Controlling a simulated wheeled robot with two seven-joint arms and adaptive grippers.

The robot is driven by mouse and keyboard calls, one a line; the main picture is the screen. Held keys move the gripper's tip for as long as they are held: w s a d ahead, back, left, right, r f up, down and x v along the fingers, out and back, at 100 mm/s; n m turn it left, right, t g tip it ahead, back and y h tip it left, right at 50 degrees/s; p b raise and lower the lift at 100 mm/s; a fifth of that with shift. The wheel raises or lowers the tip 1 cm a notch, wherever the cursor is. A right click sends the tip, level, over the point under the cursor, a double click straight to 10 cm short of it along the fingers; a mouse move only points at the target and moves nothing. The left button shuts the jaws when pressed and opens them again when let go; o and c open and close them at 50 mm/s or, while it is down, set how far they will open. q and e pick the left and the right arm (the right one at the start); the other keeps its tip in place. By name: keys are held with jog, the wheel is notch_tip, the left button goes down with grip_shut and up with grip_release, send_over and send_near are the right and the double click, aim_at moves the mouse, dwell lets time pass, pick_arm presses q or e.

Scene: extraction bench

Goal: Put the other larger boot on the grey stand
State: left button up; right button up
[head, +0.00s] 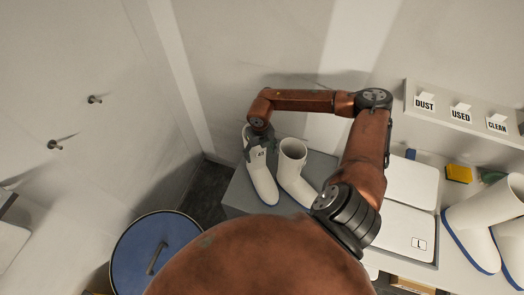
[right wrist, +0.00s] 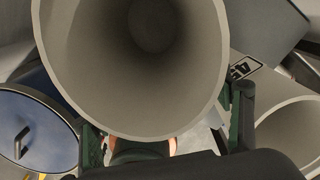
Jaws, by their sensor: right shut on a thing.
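My right gripper (head: 258,140) is shut on the upper shaft of a white boot (head: 263,187) with a blue sole edge and a small dark size label. The boot is upright at the left part of the grey stand (head: 240,194); I cannot tell whether its sole touches the stand. A second white boot (head: 293,165) stands upright on the stand, just right of the held one. In the right wrist view the held boot's open top (right wrist: 130,70) fills the middle, with the second boot (right wrist: 298,135) at the right. My left gripper is out of view.
A blue round lid (head: 135,262) with a handle is left of the stand. White trays (head: 405,225), one marked L, lie to the right. More white boots (head: 480,220) stand at the far right. A shelf (head: 455,118) carries DUST, USED and CLEAN labels.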

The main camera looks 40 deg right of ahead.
jog(key=shift+w+d+f, duration=0.55)
jog(key=shift+d+f, duration=0.15)
jog(key=shift+d, duration=0.2)
jog(key=o, duration=2.1)
jog(key=shift+f, duration=0.1)
jog(key=shift+s, duration=0.1)
notch_tip(320, 180, up, 12)
jog(key=shift+r, duration=0.1)
